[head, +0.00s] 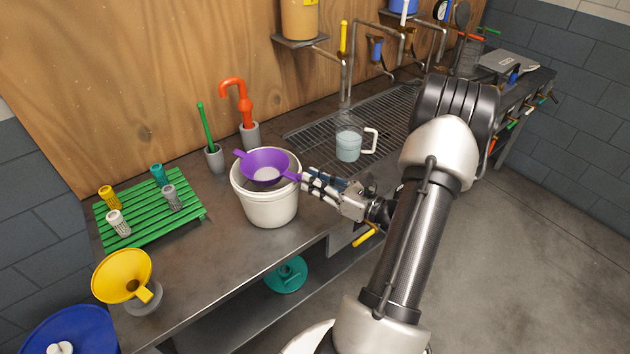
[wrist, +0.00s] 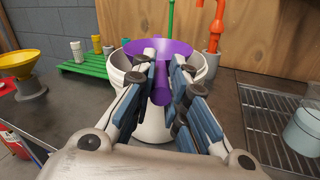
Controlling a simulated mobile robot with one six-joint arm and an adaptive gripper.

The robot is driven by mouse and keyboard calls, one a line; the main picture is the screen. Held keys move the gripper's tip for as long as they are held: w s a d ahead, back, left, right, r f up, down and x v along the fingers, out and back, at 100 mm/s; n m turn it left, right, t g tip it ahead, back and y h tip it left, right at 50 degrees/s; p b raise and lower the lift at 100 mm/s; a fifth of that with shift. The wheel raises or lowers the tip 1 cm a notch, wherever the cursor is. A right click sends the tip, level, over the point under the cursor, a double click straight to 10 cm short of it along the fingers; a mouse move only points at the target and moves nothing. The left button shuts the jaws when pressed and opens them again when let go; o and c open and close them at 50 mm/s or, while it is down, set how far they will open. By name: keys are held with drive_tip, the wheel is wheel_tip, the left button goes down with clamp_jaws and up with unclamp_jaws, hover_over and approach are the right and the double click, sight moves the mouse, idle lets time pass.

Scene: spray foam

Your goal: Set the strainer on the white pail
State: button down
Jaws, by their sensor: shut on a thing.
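The purple strainer (head: 264,165) sits in the mouth of the white pail (head: 271,208), its bowl inside the opening and its small tab over the left rim. Its handle points right, toward my arm. My gripper (head: 308,182) is shut on the strainer's handle, just right of the pail. In the wrist view, the fingers (wrist: 168,92) close around the purple handle, and the strainer (wrist: 158,50) spans the top of the pail (wrist: 205,68). Whether its weight rests fully on the rim I cannot tell.
A green slatted rack (head: 150,222) with several small nozzles and a yellow funnel (head: 122,274) stand left. Behind the pail are a green stick (head: 206,128) and a red-orange hooked tool (head: 241,104) in grey holders. A clear jug (head: 348,145) stands on the grate to the right.

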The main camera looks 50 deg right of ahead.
drive_tip(key=shift+f, duration=0.4)
drive_tip(key=c, duration=1.5)
unclamp_jaws()
drive_tip(key=shift+s, duration=0.15)
drive_tip(key=s, duration=0.4)
drive_tip(key=shift+s+d, duration=0.35)
